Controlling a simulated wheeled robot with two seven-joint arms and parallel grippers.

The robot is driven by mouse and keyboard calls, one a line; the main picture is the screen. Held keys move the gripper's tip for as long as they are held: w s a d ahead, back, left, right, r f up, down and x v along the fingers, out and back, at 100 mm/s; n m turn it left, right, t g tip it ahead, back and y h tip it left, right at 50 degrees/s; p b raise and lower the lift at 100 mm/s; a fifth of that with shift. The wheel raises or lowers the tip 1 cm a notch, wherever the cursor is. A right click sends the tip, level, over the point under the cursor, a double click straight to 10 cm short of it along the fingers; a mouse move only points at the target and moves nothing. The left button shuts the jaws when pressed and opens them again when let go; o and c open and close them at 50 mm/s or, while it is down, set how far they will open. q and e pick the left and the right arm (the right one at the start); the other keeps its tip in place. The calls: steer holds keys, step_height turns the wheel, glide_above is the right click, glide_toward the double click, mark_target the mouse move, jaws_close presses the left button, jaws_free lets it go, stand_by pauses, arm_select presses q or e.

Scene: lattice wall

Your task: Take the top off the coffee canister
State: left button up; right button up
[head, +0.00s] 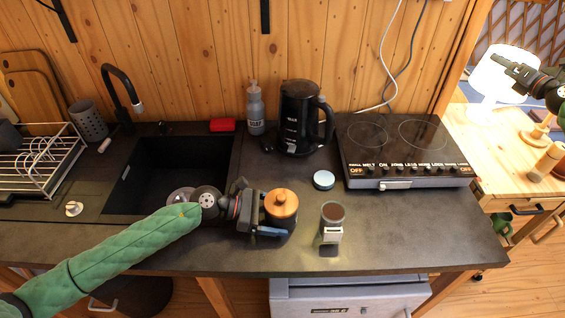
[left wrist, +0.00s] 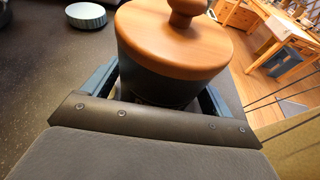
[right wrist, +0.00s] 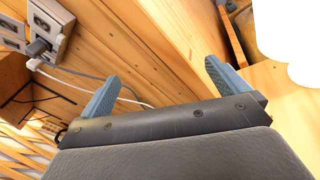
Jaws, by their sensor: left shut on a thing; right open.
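The coffee canister (head: 281,220) is a dark round pot on the counter. Its wooden lid (head: 282,201) with a round knob is seated on top. My left gripper (head: 264,212) is shut on the canister's body from the left, below the lid. In the left wrist view, the canister (left wrist: 160,82) stands between the blue fingers, with the lid (left wrist: 175,42) above them; its lower part is hidden. My right gripper (head: 510,73) is open and empty, raised at the far right, away from the canister. The right wrist view shows its fingers (right wrist: 162,88) apart.
A small jar with dark brown contents (head: 332,213) stands right of the canister, and a pale blue round tin (head: 324,180) lies behind it. The kettle (head: 298,120), bottle (head: 255,110) and cooktop (head: 400,145) are behind. The sink (head: 175,165) is left. A lamp (head: 497,75) is near my right gripper.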

steer(key=a+f+n+g+y, duration=0.2)
steer(key=a+n+g+y, duration=0.4)
steer(key=a, duration=1.9)
steer(key=s+a+f+n+g, duration=0.1)
steer(key=s+a+n+g, duration=0.2)
steer(key=a, duration=0.6)
steer(key=s+a+f+n+g, duration=0.1)
steer(key=s+a+n+g, duration=0.2)
steer(key=a, duration=0.7)
steer(key=n+g+h, duration=0.5)
steer(key=n+h, duration=0.7)
steer(key=n, duration=0.3)
glide_above(282, 196)
steer(key=shift+f, duration=3)
step_height(282, 196, down, 12)
steer(key=shift+r, duration=0.15)
